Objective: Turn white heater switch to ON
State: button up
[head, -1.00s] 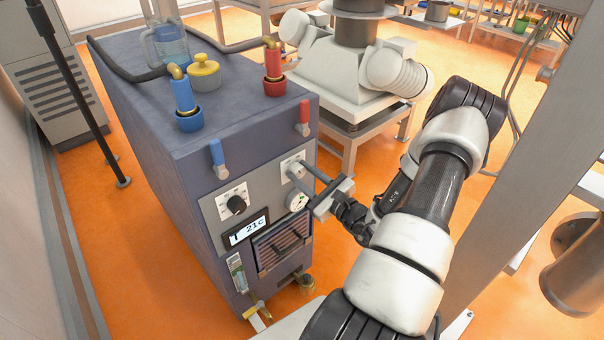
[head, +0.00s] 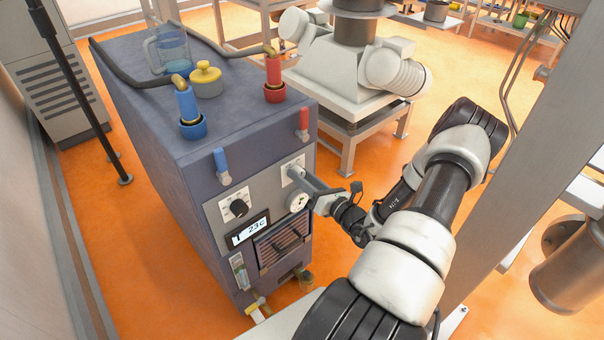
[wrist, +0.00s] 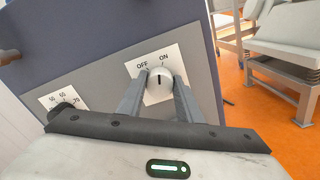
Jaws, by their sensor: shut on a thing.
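The white heater switch (wrist: 160,82) is a round knob on a white plate marked OFF and ON, on the front panel of the blue heater unit (head: 205,140). In the wrist view its dark pointer line stands nearly upright, between the two labels and closer to ON. My gripper (wrist: 160,88) is shut on the knob, one finger on each side. In the head view my gripper (head: 294,174) reaches the panel from the right, and its fingers mostly hide the knob.
The panel also bears a black dial (head: 238,208), a display (head: 248,231) reading 23C and a round gauge (head: 298,202). A blue lever (head: 221,165) and a red lever (head: 303,123) stick out above. A grey post stands right of my arm.

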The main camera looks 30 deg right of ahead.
jog(key=shift+m+p, duration=0.35)
jog(key=shift+m, duration=0.75)
jog(key=o, duration=1)
jog(key=shift+o, duration=0.2)
jog(key=shift+s, duration=0.1)
jog(key=s+d, duration=0.2)
jog(key=s, duration=1.5)
jog(key=shift+d, duration=0.25)
